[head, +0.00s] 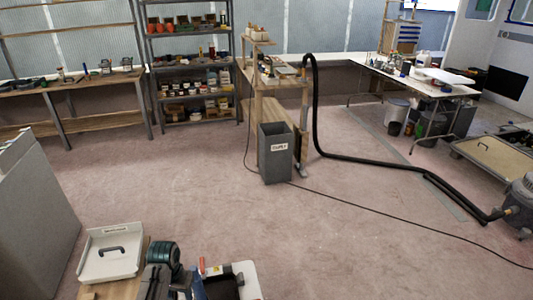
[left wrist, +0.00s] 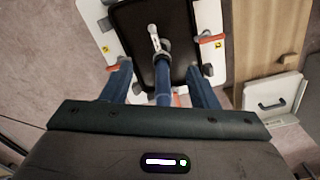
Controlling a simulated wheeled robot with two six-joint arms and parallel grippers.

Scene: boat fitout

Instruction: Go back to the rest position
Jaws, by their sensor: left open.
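My left gripper (left wrist: 160,70) shows in the left wrist view with its two blue fingers spread apart. I see nothing held between them. It hangs above dark and white parts low in the picture that look like my own base. In the head view my left arm comes in at the bottom left, and its fingers are hard to make out there. My right gripper is in neither view.
A white tray with a dark handle (head: 111,249) lies at the wooden bench edge, left of my arm; it also shows in the left wrist view (left wrist: 285,88). A grey cabinet (head: 40,215) stands left. A grey bin (head: 275,160) and black hose (head: 365,157) are ahead.

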